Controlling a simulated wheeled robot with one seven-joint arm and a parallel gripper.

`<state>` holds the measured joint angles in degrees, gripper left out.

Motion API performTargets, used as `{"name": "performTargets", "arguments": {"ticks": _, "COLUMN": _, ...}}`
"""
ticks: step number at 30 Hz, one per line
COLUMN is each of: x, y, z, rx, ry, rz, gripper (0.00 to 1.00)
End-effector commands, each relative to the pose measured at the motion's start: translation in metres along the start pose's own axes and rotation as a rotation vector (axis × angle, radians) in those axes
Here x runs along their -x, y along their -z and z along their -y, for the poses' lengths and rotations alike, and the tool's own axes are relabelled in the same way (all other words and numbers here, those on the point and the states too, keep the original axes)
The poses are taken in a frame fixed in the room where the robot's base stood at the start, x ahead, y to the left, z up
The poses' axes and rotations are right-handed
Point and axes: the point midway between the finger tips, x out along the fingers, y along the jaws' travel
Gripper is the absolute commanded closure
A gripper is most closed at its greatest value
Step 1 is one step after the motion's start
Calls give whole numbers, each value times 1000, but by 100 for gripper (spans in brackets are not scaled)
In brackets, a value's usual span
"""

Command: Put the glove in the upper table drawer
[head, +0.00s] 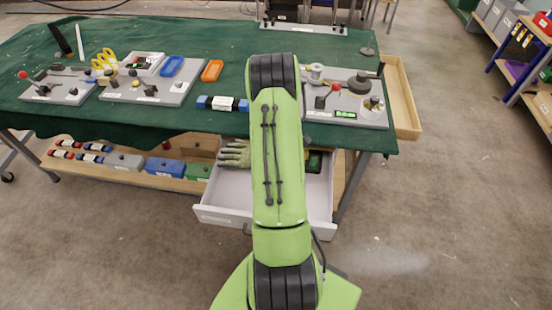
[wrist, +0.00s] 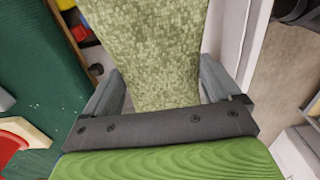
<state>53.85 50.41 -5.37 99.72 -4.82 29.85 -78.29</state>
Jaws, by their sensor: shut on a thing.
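The glove (head: 235,154) is green and patterned. In the head view its fingers show left of my arm, over the back left of the open drawer. In the wrist view the glove (wrist: 150,45) fills the space between my two grey fingers. My gripper (wrist: 160,88) is shut on it; in the head view my own arm hides the gripper. The pale grey drawer (head: 222,216) is pulled out under the table's front edge. Its pale wall (wrist: 231,30) shows right of the glove in the wrist view. I cannot tell whether the glove touches the drawer floor.
The table (head: 215,75) has a green cloth and holds boards with tools and small parts. A wooden drawer (head: 402,100) stands out at its right end. Below, a shelf carries a blue bin (head: 165,167) and other bins. Dark and yellow items lie in the drawer's right part.

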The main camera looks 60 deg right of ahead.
Motion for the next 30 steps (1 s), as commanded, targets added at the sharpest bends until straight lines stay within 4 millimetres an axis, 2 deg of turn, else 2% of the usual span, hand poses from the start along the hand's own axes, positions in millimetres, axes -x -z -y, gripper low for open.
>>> {"name": "performTargets", "arguments": {"ticks": 24, "x": -116, "y": 1, "z": 1, "rx": -1, "ry": 1, "rz": 0, "gripper": 40}}
{"name": "performTargets", "arguments": {"ticks": 30, "x": -133, "y": 0, "z": 0, "rx": -2, "ry": 0, "rz": 1, "gripper": 40}}
